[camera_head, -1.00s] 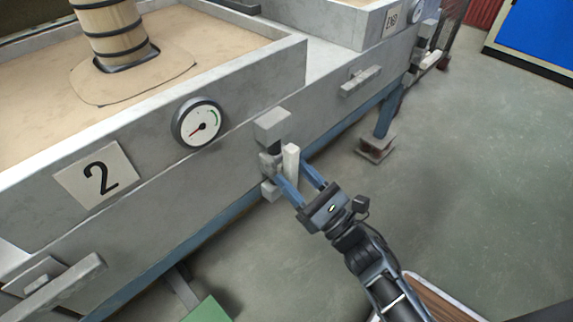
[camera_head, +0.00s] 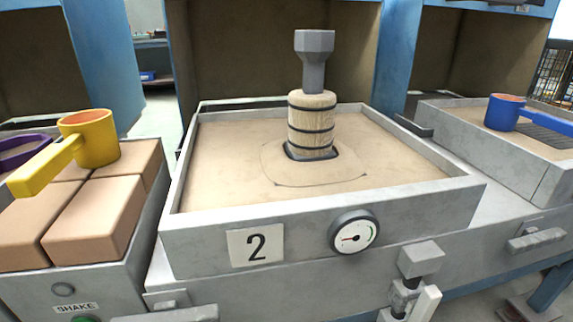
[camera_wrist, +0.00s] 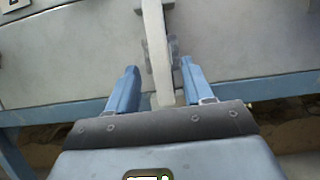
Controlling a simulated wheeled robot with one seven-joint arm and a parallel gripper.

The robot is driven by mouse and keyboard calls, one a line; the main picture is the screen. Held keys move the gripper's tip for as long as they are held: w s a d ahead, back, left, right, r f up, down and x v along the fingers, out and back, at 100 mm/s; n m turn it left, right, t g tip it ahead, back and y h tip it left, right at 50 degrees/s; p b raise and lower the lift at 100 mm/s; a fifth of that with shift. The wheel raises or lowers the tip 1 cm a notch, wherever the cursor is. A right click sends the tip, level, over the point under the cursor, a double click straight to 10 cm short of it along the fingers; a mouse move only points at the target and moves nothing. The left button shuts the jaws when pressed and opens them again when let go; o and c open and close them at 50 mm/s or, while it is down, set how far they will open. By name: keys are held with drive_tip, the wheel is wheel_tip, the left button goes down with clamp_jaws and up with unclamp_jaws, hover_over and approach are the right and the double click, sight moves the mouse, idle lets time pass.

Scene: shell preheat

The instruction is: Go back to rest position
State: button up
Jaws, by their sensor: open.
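My gripper (camera_wrist: 158,66) shows in the wrist view with its two blue fingers apart. A pale lever handle (camera_wrist: 155,45) runs between the fingers, and a gap shows on each side of it. The same lever handle (camera_head: 425,303) stands on the front of station 2 in the head view, below a grey block. My gripper and arm are out of the head view. The round gauge (camera_head: 354,231) on station 2 has a red needle pointing left.
Station 2's sand box (camera_head: 210,238) holds a banded wooden cylinder (camera_head: 312,125) with a grey funnel-like piece above. A yellow ladle (camera_head: 88,140) rests on tan blocks at left. A blue ladle (camera_head: 505,112) lies at right. Blue uprights stand behind.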

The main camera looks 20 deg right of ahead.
drive_tip(key=s+a+r+m+g+y, duration=0.1)
drive_tip(key=s+a+r+m+g, duration=0.2)
drive_tip(key=s+m, duration=0.65)
drive_tip(key=s+a+r+m+g, duration=0.2)
drive_tip(key=s+a+r+m, duration=0.15)
drive_tip(key=m, duration=1.05)
drive_tip(key=s+a+r+m+g+y, duration=0.1)
drive_tip(key=s+a+r+m+g, duration=0.25)
drive_tip(key=s+m, duration=0.65)
wheel_tip(320, 180, up, 30)
drive_tip(key=w+m+p, duration=0.2)
drive_tip(key=p, duration=2.8)
drive_tip(key=shift+w+a+t, duration=0.15)
drive_tip(key=shift+w+t, duration=0.2)
drive_tip(key=shift+t, duration=0.1)
